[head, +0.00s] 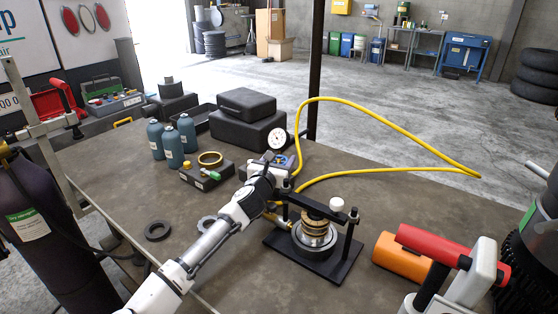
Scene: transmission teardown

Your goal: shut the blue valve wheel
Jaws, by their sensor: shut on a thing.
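The blue valve wheel (282,160) shows as a small patch of blue just below the white round gauge (277,139), near the middle of the table. My gripper (278,168) reaches it from the lower left and is shut on it. The gripper and wrist hide most of the wheel, so its turn angle cannot be seen. A yellow hose (392,115) runs from beside the valve in a wide loop to the right.
A black press fixture (318,240) with stacked gears stands right of my forearm. An orange cylinder (400,258) and a red-handled tool (432,243) lie further right.

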